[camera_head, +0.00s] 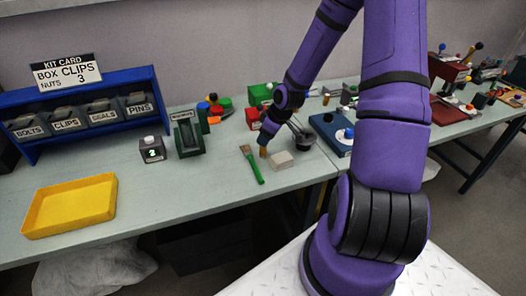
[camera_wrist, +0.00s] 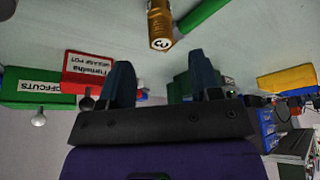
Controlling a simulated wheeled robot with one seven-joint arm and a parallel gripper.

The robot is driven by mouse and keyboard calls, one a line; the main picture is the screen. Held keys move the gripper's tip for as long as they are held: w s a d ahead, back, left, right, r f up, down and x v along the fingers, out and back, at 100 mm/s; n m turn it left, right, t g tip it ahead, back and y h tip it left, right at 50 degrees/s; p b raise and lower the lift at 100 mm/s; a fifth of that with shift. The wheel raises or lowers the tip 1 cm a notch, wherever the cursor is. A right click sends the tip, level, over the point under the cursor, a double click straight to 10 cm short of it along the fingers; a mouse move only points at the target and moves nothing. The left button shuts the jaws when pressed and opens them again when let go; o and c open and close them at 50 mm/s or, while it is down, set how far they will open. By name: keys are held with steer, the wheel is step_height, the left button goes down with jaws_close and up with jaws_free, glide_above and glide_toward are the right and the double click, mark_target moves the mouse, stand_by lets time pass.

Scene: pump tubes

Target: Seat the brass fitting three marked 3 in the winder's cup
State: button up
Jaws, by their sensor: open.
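The brass fitting marked 3 (camera_wrist: 160,25) shows in the wrist view, with its numbered end facing the camera. In the head view the fitting (camera_head: 263,152) is a small brown piece on the bench, just below my gripper (camera_head: 264,140). In the wrist view my gripper (camera_wrist: 165,83) has its two dark fingers apart with nothing between them. The fitting lies beyond the fingertips, roughly in line with the gap. A dark green stand (camera_head: 189,135) with a small label is left of the fitting. I cannot tell for sure which thing is the winder or its cup.
A red box (camera_head: 255,119) stands behind. A yellow tray (camera_head: 68,230) is at the left, with clear bench beside it.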

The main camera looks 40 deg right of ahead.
mark_target(263, 151)
steer(key=shift+s+x, duration=0.15)
steer(key=shift+x, duration=1.15)
steer(key=shift+s+x, duration=0.15)
steer(key=shift+x, duration=1.1)
steer(key=shift+d+f, duration=0.1)
steer(key=shift+f, duration=0.05)
jaws_close()
